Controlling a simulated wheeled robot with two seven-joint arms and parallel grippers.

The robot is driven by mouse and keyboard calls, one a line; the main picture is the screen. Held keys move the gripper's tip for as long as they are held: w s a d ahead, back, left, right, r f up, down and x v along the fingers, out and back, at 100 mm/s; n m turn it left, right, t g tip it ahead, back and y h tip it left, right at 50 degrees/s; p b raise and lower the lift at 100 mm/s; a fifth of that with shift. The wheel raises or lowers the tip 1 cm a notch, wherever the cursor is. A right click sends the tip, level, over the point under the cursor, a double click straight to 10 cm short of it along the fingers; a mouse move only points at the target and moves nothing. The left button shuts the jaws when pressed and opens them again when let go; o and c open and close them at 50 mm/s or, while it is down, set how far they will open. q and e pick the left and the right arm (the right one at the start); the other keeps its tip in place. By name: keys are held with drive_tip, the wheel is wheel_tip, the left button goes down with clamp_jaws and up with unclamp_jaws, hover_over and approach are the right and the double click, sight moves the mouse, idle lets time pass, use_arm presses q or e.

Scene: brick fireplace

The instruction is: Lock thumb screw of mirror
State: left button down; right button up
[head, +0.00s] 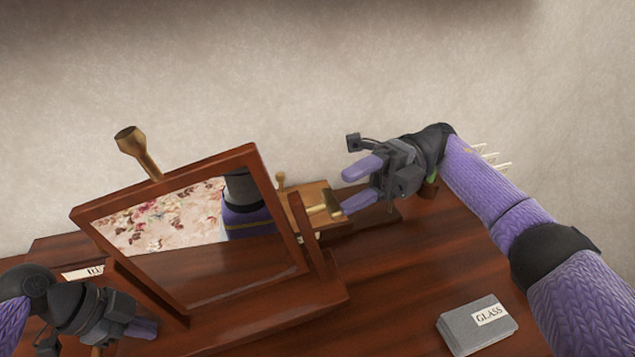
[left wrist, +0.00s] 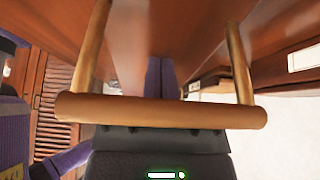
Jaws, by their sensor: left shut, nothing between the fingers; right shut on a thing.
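The mirror (head: 243,273) in a dark wooden frame stands tilted on a wooden stand (head: 305,225) on the table. A brass thumb screw (head: 332,204) sticks out at its right side, with a short crossbar. My right gripper (head: 352,186) reaches it from the right, its two purple fingers spread along the crossbar and shut on it; the exact contact is hard to see. My left gripper (head: 142,328) is shut and empty at the mirror's lower left. Its closed fingertips also show in the left wrist view (left wrist: 160,72), beyond a brass-coloured bar handle (left wrist: 160,111) on two posts.
A tall brass knob (head: 131,142) rises behind the mirror's top left. A grey box labelled GLASS (head: 472,328) lies at the front right. A label (head: 85,272) shows left of the mirror. Table room (head: 410,275) right of the mirror is clear. A pale wall stands behind.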

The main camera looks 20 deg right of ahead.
use_arm(q)
wheel_tip(320, 180, up, 6)
drive_tip(key=p, duration=0.5)
drive_tip(key=shift+r, duration=0.15)
